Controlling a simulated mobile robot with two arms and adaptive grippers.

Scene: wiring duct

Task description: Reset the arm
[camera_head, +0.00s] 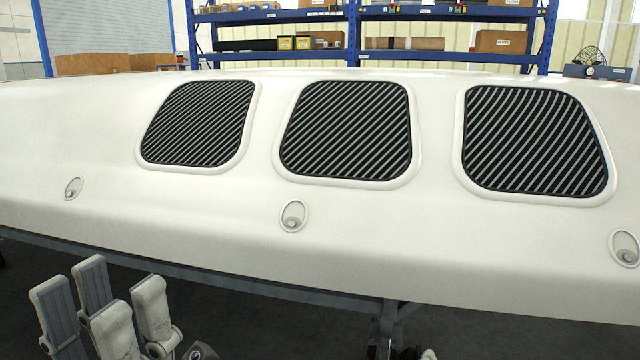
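My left gripper (98,286) shows at the lower left, in front of and below the lower edge of a long white panel (230,220). Its grey and white fingers point up and stand apart, with nothing seen between them. It does not appear to touch the panel. My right gripper is not in view.
The panel spans the whole width, with three dark slatted vents (345,130) and small round fittings (293,215) below them. A dark metal frame (250,286) supports it. A blue shelf rack (353,35) with boxes and a fan (590,58) stand behind. Dark floor shows below.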

